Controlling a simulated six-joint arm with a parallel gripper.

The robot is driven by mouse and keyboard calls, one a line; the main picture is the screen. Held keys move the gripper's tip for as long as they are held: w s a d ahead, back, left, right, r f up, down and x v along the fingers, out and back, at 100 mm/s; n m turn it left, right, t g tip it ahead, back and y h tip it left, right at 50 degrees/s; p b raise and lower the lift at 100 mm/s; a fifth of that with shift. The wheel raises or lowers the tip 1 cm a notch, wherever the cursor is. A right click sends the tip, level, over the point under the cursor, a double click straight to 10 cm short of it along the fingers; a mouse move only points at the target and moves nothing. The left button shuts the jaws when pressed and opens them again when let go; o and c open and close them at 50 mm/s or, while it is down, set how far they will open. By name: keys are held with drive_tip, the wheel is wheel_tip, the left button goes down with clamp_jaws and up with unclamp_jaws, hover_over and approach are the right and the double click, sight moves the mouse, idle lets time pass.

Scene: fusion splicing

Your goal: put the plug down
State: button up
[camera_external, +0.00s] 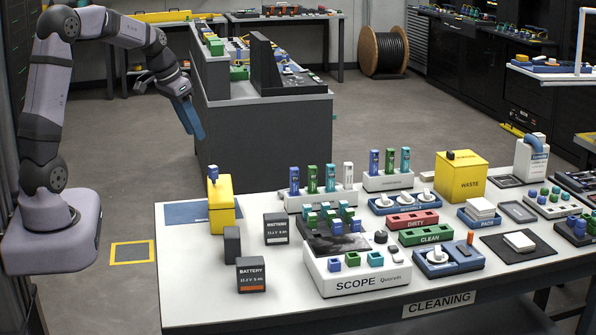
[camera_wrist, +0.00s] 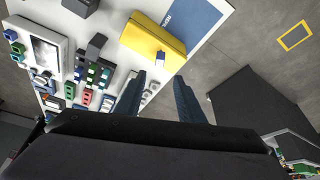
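A blue plug (camera_external: 212,173) with a white part stands on top of a yellow block (camera_external: 221,206) at the table's left side. The plug also shows in the wrist view (camera_wrist: 160,57), on the yellow block just past my fingertips. My gripper (camera_external: 198,136) hangs in the air beyond the table's left back part, above the level of the plug. In the wrist view my gripper's two fingers (camera_wrist: 159,76) are apart, with nothing held between them. Other blue, green and teal plugs stand in racks (camera_external: 324,199) and on the SCOPE unit (camera_external: 357,283).
A blue mat (camera_external: 186,213) lies beside the yellow block. Batteries (camera_external: 251,275) and a dark block stand in front of it. DIRTY (camera_external: 412,221) and CLEAN (camera_external: 426,235) racks, a yellow WASTE bin (camera_external: 461,178) and pads are farther right. A dark cabinet (camera_external: 265,145) stands behind the table.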

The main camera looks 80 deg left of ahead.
drive_tip(key=d+f+m+g+h, duration=0.1)
drive_tip(key=d+f, duration=0.2)
drive_tip(key=d, duration=0.6)
drive_tip(key=d+f+m+g+h, duration=0.1)
drive_tip(key=d+f, duration=0.3)
drive_tip(key=d, duration=0.6)
drive_tip(key=s+d+f+m+g, duration=0.1)
drive_tip(key=s+d+f, duration=0.2)
drive_tip(key=s+d, duration=0.2)
drive_tip(key=s+d+f+m+g, duration=0.1)
drive_tip(key=s+d+f, duration=0.2)
drive_tip(key=s+d, duration=0.3)
drive_tip(key=shift+s+d, duration=0.3)
drive_tip(key=shift+d, duration=0.9)
drive_tip(key=shift+r+p, duration=0.5)
drive_tip(key=shift+r, duration=0.05)
drive_tip(key=shift+f, duration=0.15)
drive_tip(key=shift+c, duration=0.8)
